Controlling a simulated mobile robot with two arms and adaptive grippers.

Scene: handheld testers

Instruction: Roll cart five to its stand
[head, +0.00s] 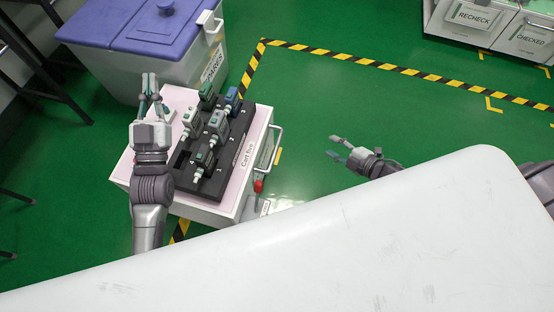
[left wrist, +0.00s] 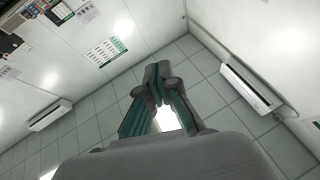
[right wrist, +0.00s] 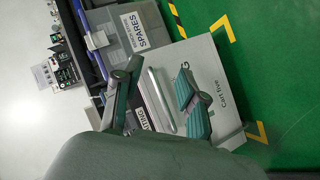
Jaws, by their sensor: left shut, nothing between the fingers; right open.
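Cart five (head: 222,205) is a low white cart with a pale pink top, standing on the green floor at the left-centre. Its labelled side with a bar handle (head: 276,147) faces right; the handle also shows in the right wrist view (right wrist: 160,101). My right gripper (head: 338,149) is open and empty, right of the handle and apart from it in the head view. My left gripper (head: 150,84) is shut and empty, above the cart's left part. I cannot tell which floor marking is the stand.
A black tray (head: 217,181) on the cart holds several testers. A grey bin with a purple lid (head: 147,25), labelled spares, stands just behind. Black-yellow tape (head: 376,66) and yellow corner marks (head: 492,104) lie on the floor. RECHECK and CHECKED units (head: 500,42) stand back right. Floor between is clear.

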